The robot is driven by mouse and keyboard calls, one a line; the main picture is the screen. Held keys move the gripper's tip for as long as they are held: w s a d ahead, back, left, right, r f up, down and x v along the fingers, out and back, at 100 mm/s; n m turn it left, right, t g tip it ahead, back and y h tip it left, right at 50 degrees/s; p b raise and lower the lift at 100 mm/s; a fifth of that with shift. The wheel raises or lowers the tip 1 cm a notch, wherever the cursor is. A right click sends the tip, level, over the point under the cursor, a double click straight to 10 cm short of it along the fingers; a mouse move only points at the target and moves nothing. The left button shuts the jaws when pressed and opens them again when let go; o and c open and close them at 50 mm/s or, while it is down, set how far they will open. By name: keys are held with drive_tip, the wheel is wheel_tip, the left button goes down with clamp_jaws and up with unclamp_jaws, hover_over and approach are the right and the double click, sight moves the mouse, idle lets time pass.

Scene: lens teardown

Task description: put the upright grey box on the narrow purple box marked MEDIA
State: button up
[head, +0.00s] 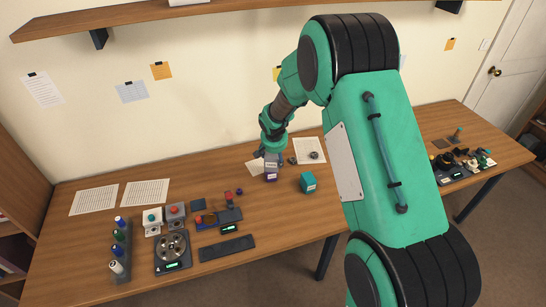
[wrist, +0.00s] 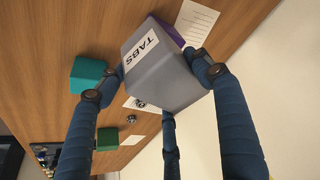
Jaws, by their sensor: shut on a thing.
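The grey box, marked TABS (wrist: 160,75), is between the fingers of my gripper (wrist: 158,80) in the wrist view, and the fingers are shut on it. In the head view the grey box (head: 271,164) is small and partly covered by my gripper (head: 268,156). The narrow purple box (head: 271,177) shows directly below it there, with a pale label too small to read. In the wrist view only a strip of the purple box (wrist: 168,31) shows behind the grey box. I cannot tell whether the two boxes touch.
A teal box (head: 308,183) stands to the right of the purple box; it also shows in the wrist view (wrist: 88,75). A paper sheet (head: 309,150) and small dark parts lie behind. Bottles (head: 118,245), devices and a dark bar (head: 227,248) fill the left.

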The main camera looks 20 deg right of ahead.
drive_tip(key=shift+w+d+f, duration=0.1)
drive_tip(key=shift+w, duration=0.85)
drive_tip(key=shift+w+d+f, duration=0.1)
drive_tip(key=shift+w, duration=0.8)
drive_tip(key=shift+f+b, duration=0.3)
drive_tip(key=shift+f, duration=1.35)
drive_tip(key=shift+f, duration=0.2)
drive_tip(key=o, duration=1.3)
drive_tip(key=shift+r, duration=0.15)
drive_tip(key=shift+s+a+r, duration=0.1)
drive_tip(key=shift+s+r, duration=0.05)
drive_tip(key=shift+r, duration=0.35)
drive_tip(key=p+v, duration=0.1)
drive_tip(key=v, duration=1)
drive_tip(key=shift+s, duration=0.2)
